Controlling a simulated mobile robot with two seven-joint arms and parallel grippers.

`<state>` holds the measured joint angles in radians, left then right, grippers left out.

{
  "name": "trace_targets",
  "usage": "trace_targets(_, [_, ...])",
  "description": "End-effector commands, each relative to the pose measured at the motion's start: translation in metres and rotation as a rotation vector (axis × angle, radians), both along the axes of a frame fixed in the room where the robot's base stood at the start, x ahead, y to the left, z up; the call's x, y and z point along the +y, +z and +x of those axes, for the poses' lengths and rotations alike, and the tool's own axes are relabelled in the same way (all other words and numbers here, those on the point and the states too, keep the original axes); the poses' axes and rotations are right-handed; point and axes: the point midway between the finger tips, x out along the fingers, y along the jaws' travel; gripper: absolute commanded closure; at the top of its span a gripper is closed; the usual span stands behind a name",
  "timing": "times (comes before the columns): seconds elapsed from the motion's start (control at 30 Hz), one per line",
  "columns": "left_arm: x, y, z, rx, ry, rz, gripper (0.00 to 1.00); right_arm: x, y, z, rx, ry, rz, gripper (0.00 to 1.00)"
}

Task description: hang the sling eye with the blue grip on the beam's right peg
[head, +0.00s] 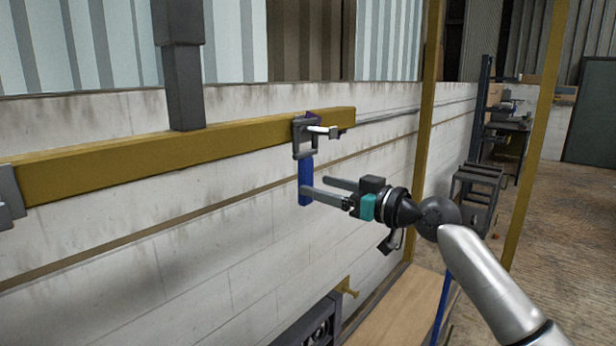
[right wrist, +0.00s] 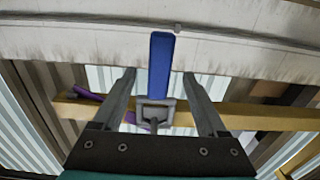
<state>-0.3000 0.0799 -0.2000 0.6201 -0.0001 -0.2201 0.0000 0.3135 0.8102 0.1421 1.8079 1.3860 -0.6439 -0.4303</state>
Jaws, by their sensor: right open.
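The yellow beam (head: 240,140) runs across the head view. Near its right end the right peg (head: 324,130) sticks out toward me. The grey sling eye (head: 296,150) is at this peg, and the peg appears to pass through its opening. The blue grip (head: 306,178) hangs straight down below the eye. My right gripper (head: 314,185) is open at the blue grip. In the right wrist view the grip (right wrist: 160,65) stands between the spread fingers with gaps on both sides, and the eye (right wrist: 155,112) shows beyond it. My left gripper is not in view.
A dark grey post (head: 184,85) meets the beam from above. A grey part (head: 10,197) is on the beam at the left edge. A pale wall (head: 200,230) stands behind. Purple pieces (right wrist: 86,95) show at the beam. A yellow upright (head: 426,130) stands right of the beam's end.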

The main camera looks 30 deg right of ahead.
Motion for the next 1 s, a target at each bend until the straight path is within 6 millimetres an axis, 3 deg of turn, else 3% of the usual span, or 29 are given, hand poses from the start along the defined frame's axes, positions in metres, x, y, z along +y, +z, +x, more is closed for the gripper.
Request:
trace_targets(0.5, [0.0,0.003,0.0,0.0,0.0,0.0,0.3,0.014,0.0,0.034,-0.001,-0.001,0.002,0.25])
trace_targets(1.0, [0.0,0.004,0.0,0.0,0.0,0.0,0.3,0.016,0.0,0.039,-0.001,0.0,0.001,0.27])
